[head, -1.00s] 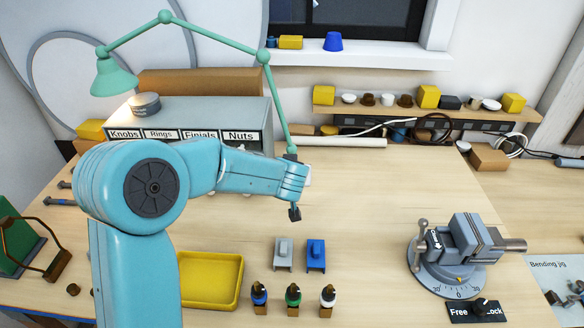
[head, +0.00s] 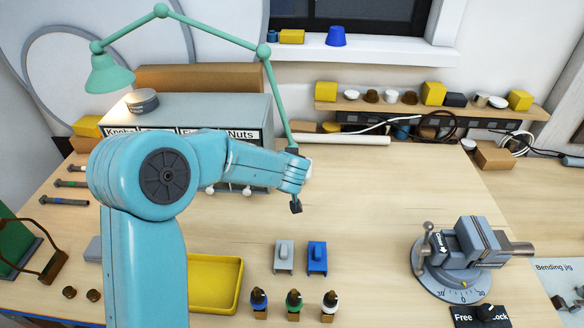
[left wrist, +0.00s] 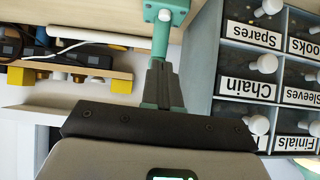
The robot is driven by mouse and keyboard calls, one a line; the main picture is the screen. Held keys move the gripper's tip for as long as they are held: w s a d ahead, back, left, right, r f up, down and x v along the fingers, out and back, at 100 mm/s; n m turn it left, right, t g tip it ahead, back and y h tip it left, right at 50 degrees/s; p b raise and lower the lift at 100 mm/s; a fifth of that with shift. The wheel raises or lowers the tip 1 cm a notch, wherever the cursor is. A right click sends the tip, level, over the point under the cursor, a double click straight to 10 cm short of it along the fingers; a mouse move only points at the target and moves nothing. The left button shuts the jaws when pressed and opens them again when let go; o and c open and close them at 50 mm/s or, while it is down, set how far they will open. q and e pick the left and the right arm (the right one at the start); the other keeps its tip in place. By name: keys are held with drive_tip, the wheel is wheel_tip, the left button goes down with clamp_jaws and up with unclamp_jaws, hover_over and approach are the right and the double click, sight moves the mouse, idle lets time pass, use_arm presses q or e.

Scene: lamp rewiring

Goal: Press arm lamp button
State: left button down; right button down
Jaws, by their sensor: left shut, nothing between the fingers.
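The green arm lamp (head: 277,95) stands at the back of the bench, its shade (head: 110,75) hanging over the drawer cabinet at left. Its lower post reaches down behind my left gripper (head: 292,152). In the left wrist view, my left gripper (left wrist: 158,72) is shut and empty, its dark fingers in front of the green lamp part (left wrist: 166,18). I cannot tell whether they touch it. My right gripper is in neither view.
The grey drawer cabinet (head: 200,112) stands close to the left of the lamp; its labels appear upside down in the wrist view. A shelf (head: 420,108) with small parts is at the back right. A vise (head: 460,255) and yellow tray (head: 238,290) are in front.

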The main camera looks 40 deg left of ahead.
use_arm(q)
drive_tip(key=x, duration=0.3)
drive_tip(key=f+x, duration=0.1)
drive_tip(key=x, duration=0.2)
drive_tip(key=s+x, duration=0.1)
drive_tip(key=x, duration=0.3)
drive_tip(key=shift+s+d+f+b, duration=0.1)
drive_tip(key=shift+d+f+b, duration=0.15)
drive_tip(key=shift+b, duration=0.1)
drive_tip(key=shift+f, duration=0.65)
drive_tip(key=shift+a, duration=0.1)
